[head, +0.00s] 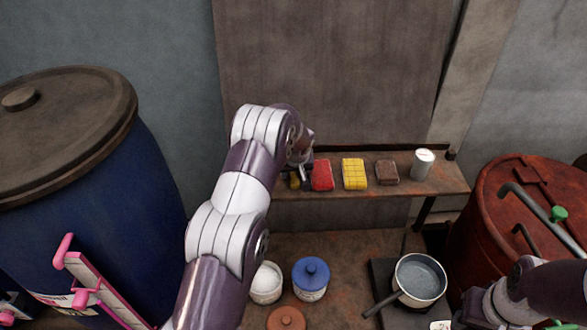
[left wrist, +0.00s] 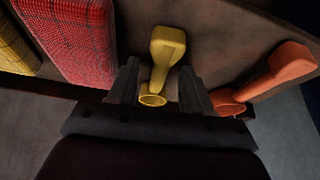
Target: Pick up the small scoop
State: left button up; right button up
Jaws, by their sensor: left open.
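In the left wrist view a yellow scoop (left wrist: 167,48) lies on the brown shelf, with its ring-shaped end (left wrist: 152,100) towards my gripper. A larger-looking orange scoop (left wrist: 285,66) lies to its right, outside the fingers. My left gripper (left wrist: 160,80) is open, with one finger on each side of the yellow scoop and visible gaps between. In the head view a bit of yellow scoop (head: 294,181) shows beside my left gripper (head: 303,172) at the shelf's left part; my arm hides the orange scoop. My right arm enters at lower right, its gripper out of view.
The shelf (head: 440,180) also holds a red sponge-like block (head: 322,175), a yellow block (head: 354,174), a brown block (head: 387,172) and a white cup (head: 422,164). Below stand a blue-lidded jar (head: 311,278) and a pot (head: 420,279). Vats stand left (head: 130,220) and right (head: 500,215).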

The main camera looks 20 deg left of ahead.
pick_arm(q)
jog(key=shift+w+f, duration=0.1)
jog(key=shift+c, duration=0.7)
grip_shut()
jog(key=shift+r+b, duration=0.4)
jog(key=shift+b, duration=0.15)
notch_tip(320, 180, up, 2)
jog(key=shift+r+b, duration=0.2)
jog(key=shift+b, duration=0.95)
jog(key=s+d+r+b, duration=0.1)
jog(key=d+r+b, duration=0.4)
jog(key=d+r, duration=0.3)
jog(key=shift+d, duration=1.8)
jog(key=shift+s+f, duration=0.1)
